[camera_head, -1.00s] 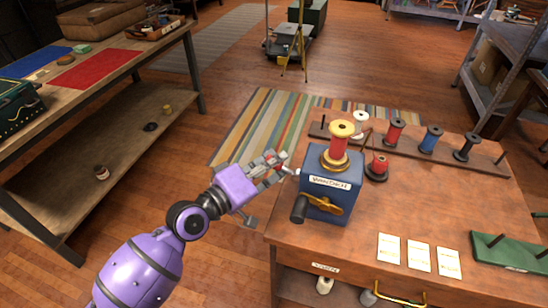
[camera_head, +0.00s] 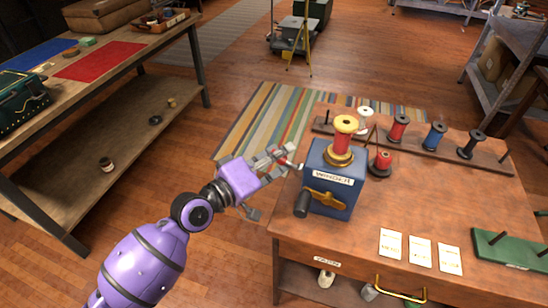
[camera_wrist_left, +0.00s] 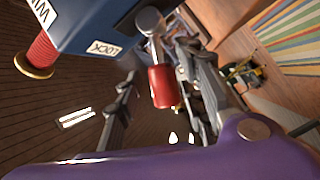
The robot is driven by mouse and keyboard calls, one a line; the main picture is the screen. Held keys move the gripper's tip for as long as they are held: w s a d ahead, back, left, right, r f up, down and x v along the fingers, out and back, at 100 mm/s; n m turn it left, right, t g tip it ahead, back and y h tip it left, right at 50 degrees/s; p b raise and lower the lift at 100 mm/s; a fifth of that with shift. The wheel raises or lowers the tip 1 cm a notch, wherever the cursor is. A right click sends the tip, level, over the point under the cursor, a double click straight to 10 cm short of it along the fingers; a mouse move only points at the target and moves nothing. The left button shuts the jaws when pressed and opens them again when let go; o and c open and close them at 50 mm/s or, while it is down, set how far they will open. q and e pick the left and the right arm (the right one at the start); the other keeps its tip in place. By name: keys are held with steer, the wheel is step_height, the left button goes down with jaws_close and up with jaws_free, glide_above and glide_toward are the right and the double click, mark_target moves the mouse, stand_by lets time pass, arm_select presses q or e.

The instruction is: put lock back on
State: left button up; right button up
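A blue winder box (camera_head: 334,182) stands on the wooden workbench, with a red spool with yellow ends (camera_head: 344,140) on top and a brass crank (camera_head: 325,199) with a dark knob on its front. The lock lever has a red handle (camera_wrist_left: 165,87) on a metal arm from the box side, beside a LOCK label (camera_wrist_left: 104,48). The handle also shows in the head view (camera_head: 284,160). My left gripper (camera_head: 268,178) is open at the box's left side. In the left wrist view, its fingers are apart with the red handle between them; contact is unclear. My right gripper is out of view.
Several spools stand on a wooden rack (camera_head: 485,160) behind the box. White cards (camera_head: 420,252) and a green peg stand (camera_head: 510,250) lie on the bench's right side. Another table (camera_head: 130,95) stands at left, with open floor between.

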arm_select(q)
steer(key=v, duration=1.2)
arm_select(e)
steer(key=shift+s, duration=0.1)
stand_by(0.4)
arm_select(q)
steer(key=s+a+f+m+y+p, duration=0.2)
steer(key=s+a+f+m+y, duration=0.15)
steer(key=f, duration=0.35)
steer(key=s+a+f+m+y+p, duration=0.25)
steer(key=s+f+y, duration=0.2)
steer(key=f, duration=0.25)
steer(key=s+a+f+g+y+p, duration=0.1)
steer(key=s+a+f, duration=0.1)
steer(key=s, duration=0.5)
steer(key=s+a+f+n+g+y+p, duration=0.1)
steer(key=s+f, duration=0.2)
steer(key=s, duration=0.4)
steer(key=s+a+f+n+g+y+p, duration=0.1)
steer(key=s+a+f+y+p, duration=0.1)
steer(key=s, duration=0.5)
steer(key=shift+s+a+f, duration=0.35)
steer(key=shift+f, duration=0.4)
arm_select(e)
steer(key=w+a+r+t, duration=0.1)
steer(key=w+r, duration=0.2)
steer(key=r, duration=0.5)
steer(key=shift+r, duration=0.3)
